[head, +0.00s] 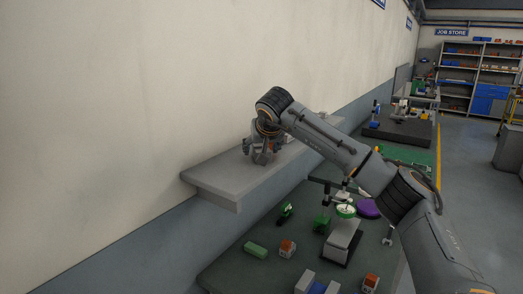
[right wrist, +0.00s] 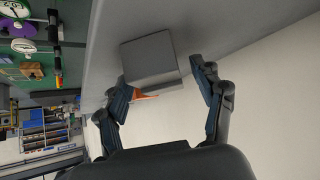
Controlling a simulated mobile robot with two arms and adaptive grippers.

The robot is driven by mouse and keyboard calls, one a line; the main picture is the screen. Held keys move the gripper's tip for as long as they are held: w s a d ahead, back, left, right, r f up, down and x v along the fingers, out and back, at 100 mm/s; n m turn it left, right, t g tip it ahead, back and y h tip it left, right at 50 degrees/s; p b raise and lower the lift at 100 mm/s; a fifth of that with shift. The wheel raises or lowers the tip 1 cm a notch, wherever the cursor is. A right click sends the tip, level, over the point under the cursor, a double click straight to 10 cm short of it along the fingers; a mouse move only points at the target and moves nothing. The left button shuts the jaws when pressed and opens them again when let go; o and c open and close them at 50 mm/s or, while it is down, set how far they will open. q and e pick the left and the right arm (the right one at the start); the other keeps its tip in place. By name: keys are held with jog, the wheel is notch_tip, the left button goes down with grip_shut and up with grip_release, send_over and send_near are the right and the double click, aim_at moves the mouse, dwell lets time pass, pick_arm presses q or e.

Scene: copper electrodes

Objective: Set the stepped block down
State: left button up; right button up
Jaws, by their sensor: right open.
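A grey block (right wrist: 148,62) with a lower step along one edge, seemingly the stepped block, rests on the grey wall shelf (head: 215,180) in the right wrist view. A small orange piece (right wrist: 146,96) shows at its near edge, beside one finger. My right gripper (head: 260,159) is over the shelf, fingers pointing down. In the right wrist view its fingers (right wrist: 160,76) are spread apart, with the block at and beyond the tips; a gap shows on the right finger's side. In the head view the gripper and arm mostly hide the block. My left gripper is out of view.
The shelf's near left end is bare, and the wall stands close behind it. Below is a dark green table with a green block (head: 255,249), orange-and-white blocks (head: 287,248), a grey stand (head: 343,238) and a purple disc (head: 367,207).

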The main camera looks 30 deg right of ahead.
jog(key=shift+s+a, duration=0.1)
jog(key=c, duration=0.3)
grip_shut()
jog(key=shift+r, duration=0.15)
